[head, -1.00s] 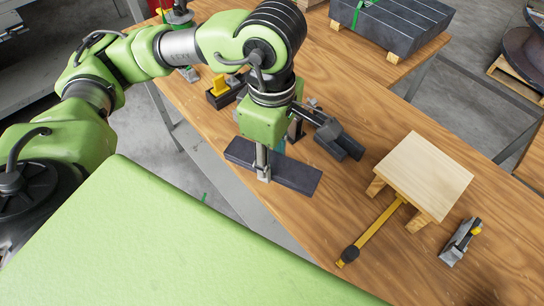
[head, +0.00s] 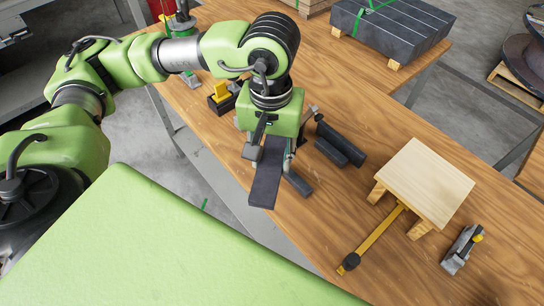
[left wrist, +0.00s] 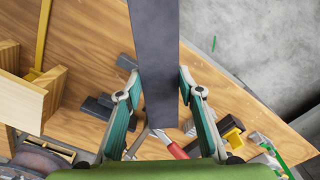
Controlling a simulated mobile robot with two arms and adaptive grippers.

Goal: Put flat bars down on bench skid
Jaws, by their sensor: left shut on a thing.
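My left gripper (head: 270,155) is shut on a dark grey flat bar (head: 265,185) and holds it over the bench's near edge. In the left wrist view, the bar (left wrist: 160,60) runs between the two fingers (left wrist: 156,88) and out of the top of the picture. The bench skid (head: 428,180), a pale wooden board on blocks, stands empty to the right of the gripper. It also shows at the left of the left wrist view (left wrist: 20,100). Several other dark bars (head: 338,140) lie on the bench beside the gripper. My right gripper is not in view.
A yellow strip with a black end (head: 375,240) lies by the skid's near side, and a grey metal tool (head: 461,250) to its right. A black tray with a yellow item (head: 222,97) stands behind. A strapped bar stack (head: 390,28) sits at the back.

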